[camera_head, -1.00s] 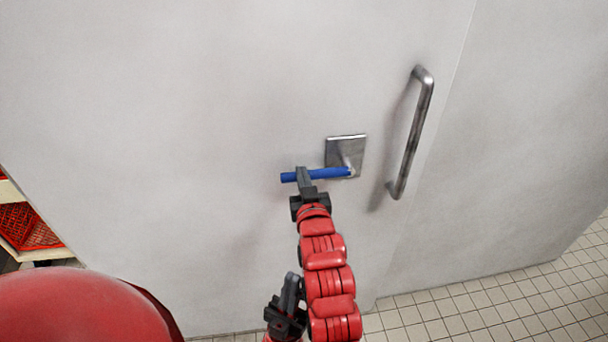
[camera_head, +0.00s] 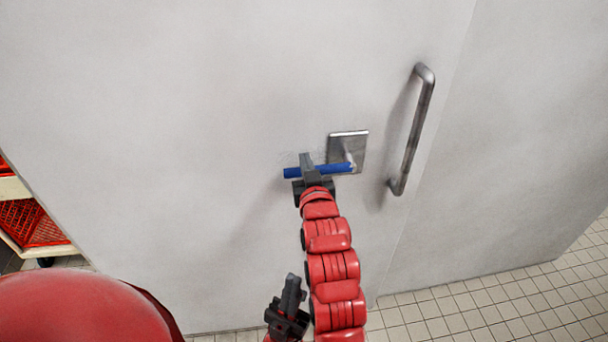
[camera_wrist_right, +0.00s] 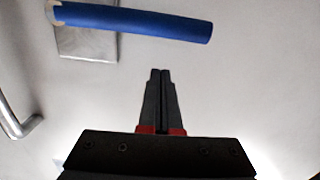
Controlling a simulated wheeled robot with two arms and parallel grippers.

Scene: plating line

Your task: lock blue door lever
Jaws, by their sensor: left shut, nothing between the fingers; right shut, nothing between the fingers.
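The blue door lever (camera_head: 335,169) sticks out to the left, roughly level, from a square metal plate (camera_head: 350,146) on the white door. My right gripper (camera_head: 307,160) is shut and empty at the lever's left part, its fingers overlapping the lever in the head view. In the right wrist view the lever (camera_wrist_right: 140,22) crosses the top of the picture, and the closed fingertips (camera_wrist_right: 160,75) show below it with a gap in the picture. My left gripper (camera_head: 291,285) is shut and empty, low in front of the door.
A vertical metal pull handle (camera_head: 411,130) stands to the right of the lever; it also shows at the left of the wrist view (camera_wrist_right: 20,125). A shelf with red crates (camera_head: 30,222) is at the far left. Tiled floor (camera_head: 480,310) lies below.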

